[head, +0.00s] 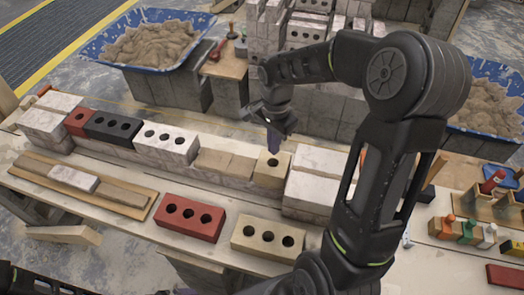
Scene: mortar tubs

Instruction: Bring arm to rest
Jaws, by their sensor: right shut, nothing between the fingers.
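My right arm comes in from the lower right and bends over at the top. Its gripper (274,140) points down above the tan brick (270,171) at the right end of the brick row. The fingers are shut with nothing between them. The fingertips overlap the brick's top edge in the picture; I cannot tell whether they touch it. The row also holds a red brick (79,122), a black brick (112,128) and a white brick (166,143). Only a dark piece of my left arm shows at the lower left edge; its gripper is not in view.
A red brick (189,218) and a cream brick (268,237) lie at the table's front. Mortar tubs stand behind at left (155,67) and right (476,126). Stacked blocks (305,30) rise behind the gripper.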

